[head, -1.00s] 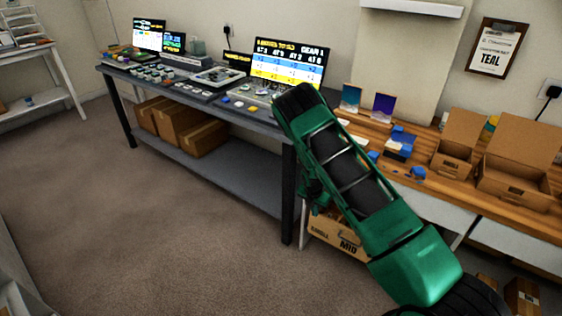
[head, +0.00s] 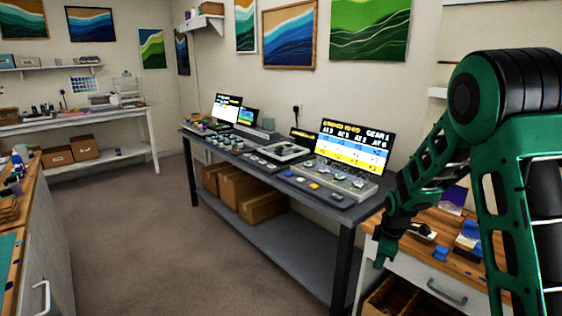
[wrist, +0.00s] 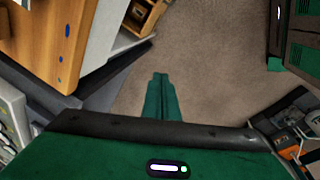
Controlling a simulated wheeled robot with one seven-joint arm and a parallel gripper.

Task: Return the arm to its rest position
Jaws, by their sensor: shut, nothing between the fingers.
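My green arm fills the right side of the head view, bent at a high elbow with the forearm reaching down and left. My gripper (head: 381,262) hangs at its end with the fingers pointing down, in front of the gap between the grey bench and the wooden bench. In the wrist view the gripper (wrist: 160,78) shows its fingers together, with nothing between them, over bare carpet.
The grey bench (head: 270,238) with screens and small parts stands left of my gripper. The carpet (head: 150,250) is clear. Another counter (head: 45,225) stands at the left.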

